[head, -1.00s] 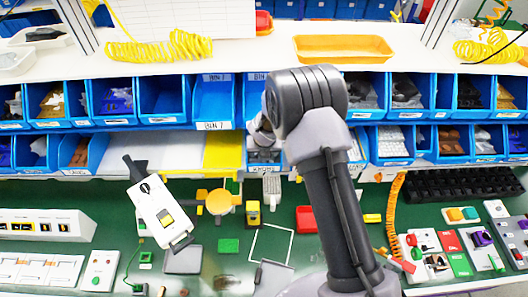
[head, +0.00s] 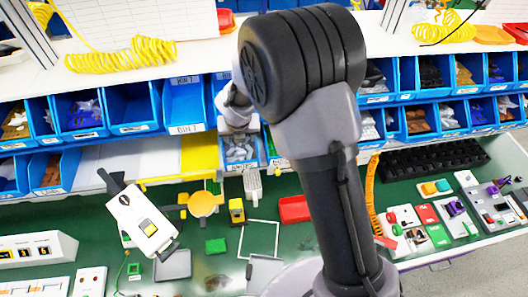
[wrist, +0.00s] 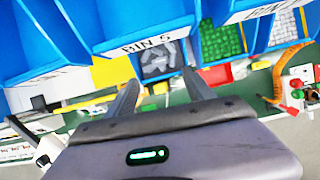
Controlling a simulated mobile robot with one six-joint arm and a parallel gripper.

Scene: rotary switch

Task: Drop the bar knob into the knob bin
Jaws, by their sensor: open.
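The knob bin (head: 241,166) is a blue bin in the lower shelf row, left of my arm in the head view, with grey pieces in it. In the wrist view a bin of grey pieces (wrist: 158,63) shows beyond and between my fingertips. My gripper (wrist: 160,78) is open with two fingers apart and nothing seen between them. In the head view its end is near the bins above the knob bin, partly hidden by my arm. I cannot single out the bar knob among the grey pieces.
Blue upper-row bins, one marked BIN 5 (wrist: 147,45), stand close around my gripper. A yellow panel (head: 199,154) is left of the knob bin. The green bench below holds a white switch device (head: 143,219), a red tray (head: 294,209) and small parts.

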